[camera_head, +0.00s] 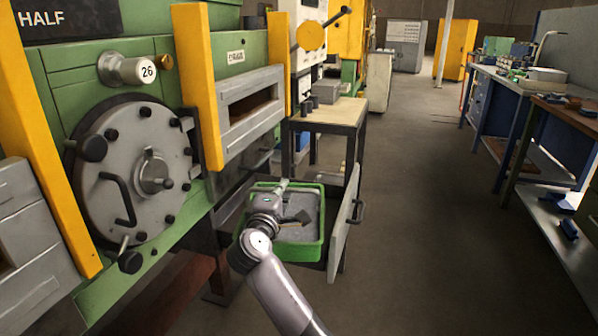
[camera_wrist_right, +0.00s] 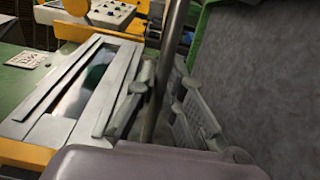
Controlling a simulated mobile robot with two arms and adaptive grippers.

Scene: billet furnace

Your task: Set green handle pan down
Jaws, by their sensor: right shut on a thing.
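The green pan (camera_head: 320,240), with a green rim and a grey inside, is in front of the green machine in the head view. Part of its green edge (camera_wrist_right: 204,25) and grey surface (camera_wrist_right: 255,85) fill the right of the wrist view. My right gripper (camera_head: 281,190) is over the pan's left part and hides some of it. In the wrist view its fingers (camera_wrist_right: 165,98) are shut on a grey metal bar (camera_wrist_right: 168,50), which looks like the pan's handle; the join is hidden. I cannot tell whether the pan rests on anything. My left gripper is not in view.
An upright grey panel with a handle (camera_head: 345,225) stands just right of the pan. A wood-topped table (camera_head: 335,112) is behind it. The green machine with a round grey door (camera_head: 125,170) is on the left. Workbenches (camera_head: 540,100) line the right; the floor (camera_head: 425,210) between is clear.

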